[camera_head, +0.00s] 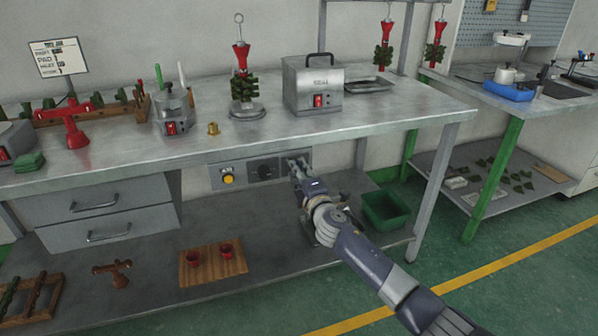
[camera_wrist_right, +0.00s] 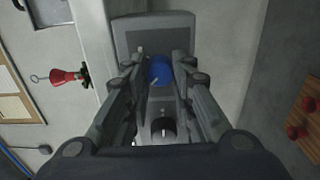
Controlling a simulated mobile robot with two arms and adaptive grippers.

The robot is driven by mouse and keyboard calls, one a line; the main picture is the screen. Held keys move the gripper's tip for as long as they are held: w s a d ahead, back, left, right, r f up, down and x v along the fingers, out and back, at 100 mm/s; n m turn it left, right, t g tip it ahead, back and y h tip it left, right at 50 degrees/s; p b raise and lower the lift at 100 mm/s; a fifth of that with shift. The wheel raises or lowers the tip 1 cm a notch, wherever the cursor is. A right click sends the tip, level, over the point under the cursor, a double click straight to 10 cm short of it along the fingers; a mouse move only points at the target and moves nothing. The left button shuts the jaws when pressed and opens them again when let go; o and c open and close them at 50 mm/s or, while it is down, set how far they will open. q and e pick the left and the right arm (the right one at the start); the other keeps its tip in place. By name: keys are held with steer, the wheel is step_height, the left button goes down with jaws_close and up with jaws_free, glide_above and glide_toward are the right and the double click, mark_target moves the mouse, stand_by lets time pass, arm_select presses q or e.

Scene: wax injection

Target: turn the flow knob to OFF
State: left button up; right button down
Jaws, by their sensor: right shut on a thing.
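A grey control panel (camera_head: 246,162) hangs under the front of the workbench. It carries a yellow button (camera_head: 227,179) at the left and a black knob (camera_head: 265,172) near the middle. My right gripper (camera_head: 293,163) is at the panel's right end and hides what is there in the head view. In the right wrist view, a blue knob (camera_wrist_right: 158,73) with a white mark sits between the fingers of the gripper (camera_wrist_right: 161,62), which is shut on it. The black knob (camera_wrist_right: 162,128) shows nearer the palm, clear of the fingertips. I cannot read any labels. My left gripper is out of view.
The workbench top (camera_head: 330,125) is above the panel, with a grey sealing machine (camera_head: 314,87) on it. A lower shelf (camera_head: 275,255) holds a wooden board (camera_head: 213,272) with two red cups and a green bin (camera_head: 386,209) right of my arm.

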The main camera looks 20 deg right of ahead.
steer(key=shift+a, duration=0.1)
steer(key=c, duration=1.4)
jaws_free()
steer(key=shift+o, duration=0.2)
steer(key=shift+s, duration=0.15)
steer(key=s, duration=1.1)
steer(key=shift+s+d, duration=0.2)
steer(key=shift+s, duration=0.15)
